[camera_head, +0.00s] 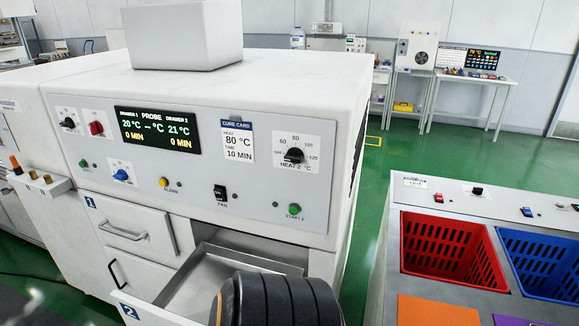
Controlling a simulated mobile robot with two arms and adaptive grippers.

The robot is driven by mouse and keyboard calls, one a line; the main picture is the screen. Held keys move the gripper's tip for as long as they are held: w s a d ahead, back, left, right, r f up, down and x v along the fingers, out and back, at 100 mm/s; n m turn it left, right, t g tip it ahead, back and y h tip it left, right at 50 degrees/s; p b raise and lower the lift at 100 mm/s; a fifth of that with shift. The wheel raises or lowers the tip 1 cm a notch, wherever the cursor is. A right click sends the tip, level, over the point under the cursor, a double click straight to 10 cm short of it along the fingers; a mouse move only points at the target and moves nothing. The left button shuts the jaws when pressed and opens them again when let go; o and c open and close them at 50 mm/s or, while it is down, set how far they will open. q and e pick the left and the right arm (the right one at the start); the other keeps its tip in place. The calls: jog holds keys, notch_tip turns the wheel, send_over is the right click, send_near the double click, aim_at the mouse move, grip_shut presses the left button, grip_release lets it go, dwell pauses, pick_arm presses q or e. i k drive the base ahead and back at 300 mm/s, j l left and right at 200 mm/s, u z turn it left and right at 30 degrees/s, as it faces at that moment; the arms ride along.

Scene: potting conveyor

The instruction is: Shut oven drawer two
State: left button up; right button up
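Oven drawer two (188,294) is pulled out at the lower front of the white oven (290,80). Its metal tray shows from above, and the visible part looks empty. A blue "2" label (129,311) marks its front at the bottom edge of the view. Drawer one (125,225), above and to the left, is shut, with a grey bar handle. A black ribbed round part, apparently of my arm, covers the right part of drawer two. Neither gripper's fingers show, and I cannot tell whether that part touches the drawer.
The oven panel carries knobs, buttons and a display (157,132). A grey box (184,35) sits on top. To the right, a counter holds a red basket (452,250) and a blue basket (543,262). Green floor (365,190) is clear between oven and counter.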

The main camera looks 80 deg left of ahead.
aim_at(186, 299)
jog(key=u, duration=3.55)
jog(key=z, duration=0.15)
jog(key=i, duration=0.05)
